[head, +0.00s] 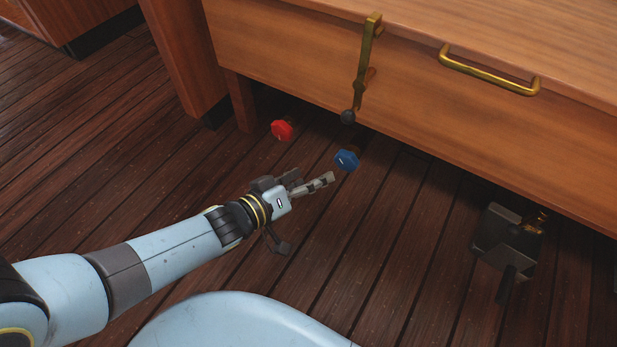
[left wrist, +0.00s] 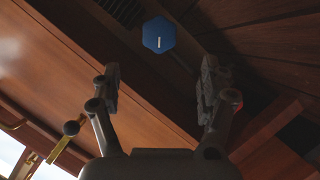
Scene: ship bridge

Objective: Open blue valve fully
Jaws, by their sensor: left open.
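The blue valve (head: 346,160) is a small faceted knob with a white mark, below the front edge of the wooden desk. In the left wrist view the blue valve (left wrist: 158,35) shows face-on, beyond the fingertips and between their lines. My left gripper (head: 311,180) is open and empty, just left of and short of the valve, apart from it. Its two fingers (left wrist: 160,82) stand wide apart in the left wrist view. My right gripper is not in view.
A red valve (head: 282,130) sits to the left of the blue one. A brass lever (head: 362,75) with a dark ball end hangs above the blue valve. The desk front (head: 300,60) has a brass handle (head: 488,72). A dark metal box (head: 507,240) is at right. Plank floor lies below.

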